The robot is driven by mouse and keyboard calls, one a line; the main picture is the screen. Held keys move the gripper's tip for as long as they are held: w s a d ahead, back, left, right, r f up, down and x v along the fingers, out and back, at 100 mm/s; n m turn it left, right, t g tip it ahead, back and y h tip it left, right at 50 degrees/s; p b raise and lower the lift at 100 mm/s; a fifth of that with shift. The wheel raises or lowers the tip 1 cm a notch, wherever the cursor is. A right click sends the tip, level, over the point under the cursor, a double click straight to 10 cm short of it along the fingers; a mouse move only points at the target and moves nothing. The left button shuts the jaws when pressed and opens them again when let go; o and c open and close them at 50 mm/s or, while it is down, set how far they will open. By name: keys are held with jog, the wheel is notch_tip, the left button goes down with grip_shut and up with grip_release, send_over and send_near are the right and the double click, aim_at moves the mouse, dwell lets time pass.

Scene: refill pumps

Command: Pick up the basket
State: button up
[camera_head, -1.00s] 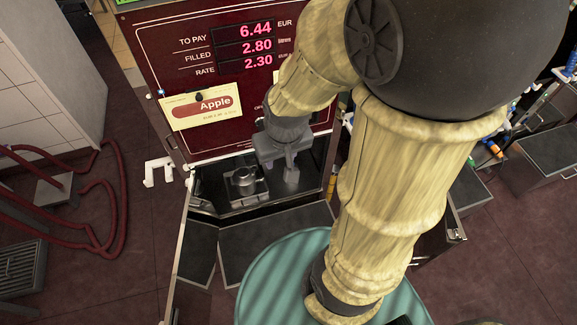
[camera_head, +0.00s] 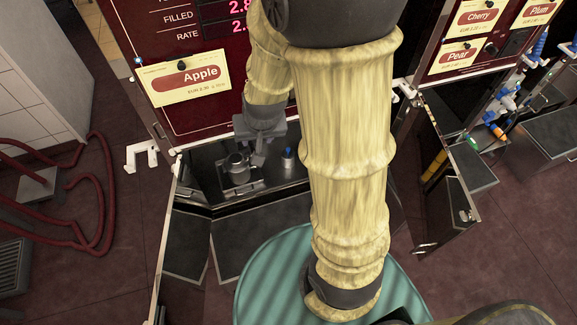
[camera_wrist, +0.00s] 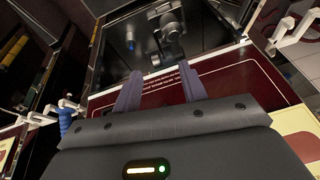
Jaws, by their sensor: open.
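I see nothing that I can surely call a basket. A small grey metal cup-like piece (camera_head: 238,170) sits on a square base in the dark bay below the red display panel. In the wrist view a metal piece, likely the same one, shows at the top (camera_wrist: 168,24). My gripper (camera_head: 257,152) hangs just right of and above it in the head view, apart from it as far as I can tell. In the wrist view its two fingers (camera_wrist: 160,84) stand apart with nothing between them.
A small blue-topped item (camera_head: 288,160) stands in the bay to the right. The red panel with the Apple label (camera_head: 188,78) rises behind. A white bracket (camera_head: 142,156) juts out left. An open dark door (camera_head: 450,195) stands right. Red hoses (camera_head: 103,190) lie on the floor.

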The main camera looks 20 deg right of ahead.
jog(key=w+d+f+m+t+h+b, duration=0.2)
jog(key=w+f+h+b, duration=0.2)
jog(key=f+b, duration=1)
jog(key=w+d+f+m+t+h+b, duration=0.2)
jog(key=w+f+h+b, duration=0.3)
jog(key=f+b, duration=0.8)
jog(key=w+d+f+m+t+h+b, duration=0.2)
jog(key=w+f+h+b, duration=0.3)
jog(key=f+b, duration=0.9)
notch_tip(320, 180, down, 9)
jog(key=shift+w+d+f+m+t+b, duration=0.2)
jog(key=shift+w+d+m+t+b, duration=0.1)
jog(key=shift+w+m+t, duration=0.4)
jog(key=shift+w, duration=0.1)
